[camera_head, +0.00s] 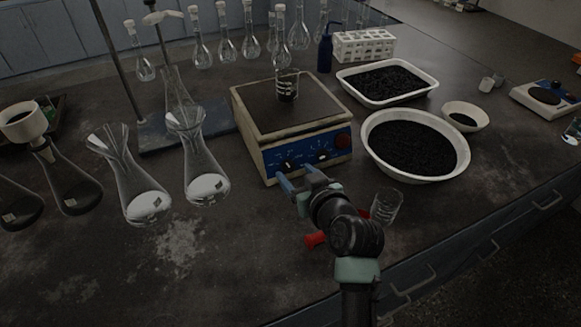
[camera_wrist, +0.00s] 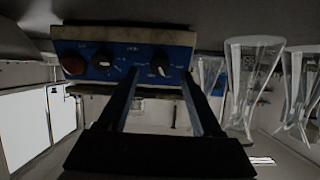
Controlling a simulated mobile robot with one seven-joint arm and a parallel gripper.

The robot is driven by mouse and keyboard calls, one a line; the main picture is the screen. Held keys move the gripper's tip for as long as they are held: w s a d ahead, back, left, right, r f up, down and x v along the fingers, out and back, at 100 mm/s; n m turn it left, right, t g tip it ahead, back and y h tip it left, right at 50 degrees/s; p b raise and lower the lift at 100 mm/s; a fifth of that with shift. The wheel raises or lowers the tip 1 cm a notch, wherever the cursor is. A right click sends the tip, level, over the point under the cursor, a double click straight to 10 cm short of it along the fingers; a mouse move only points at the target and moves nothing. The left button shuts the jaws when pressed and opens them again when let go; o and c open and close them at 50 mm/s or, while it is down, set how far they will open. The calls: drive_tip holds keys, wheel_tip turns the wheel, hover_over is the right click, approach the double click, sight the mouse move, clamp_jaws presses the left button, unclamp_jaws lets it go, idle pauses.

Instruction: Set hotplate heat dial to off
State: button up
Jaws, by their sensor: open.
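The hotplate (camera_head: 291,114) has a blue front panel with two dials and a red round button (camera_head: 343,140); a small beaker (camera_head: 287,86) with dark contents stands on its top. The left dial (camera_head: 287,166) shows in the upside-down wrist view (camera_wrist: 160,63), where its pointer is tilted. The other dial (camera_head: 322,156) also shows there (camera_wrist: 103,60). The dial labels are too small to read. My gripper (camera_head: 295,173) is open at the panel. In the wrist view its fingers (camera_wrist: 159,74) lie either side of the left dial; I cannot tell whether they touch it.
Conical flasks (camera_head: 205,180) stand left of the hotplate. A white bowl (camera_head: 374,158) and tray (camera_head: 427,96) of black granules stand right. A clear glass beaker (camera_head: 386,206) and a red object (camera_head: 315,240) are close to my arm. Bare bench lies front left.

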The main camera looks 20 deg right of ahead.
sight(290, 167)
drive_tip(key=shift+x, duration=2.15)
clamp_jaws()
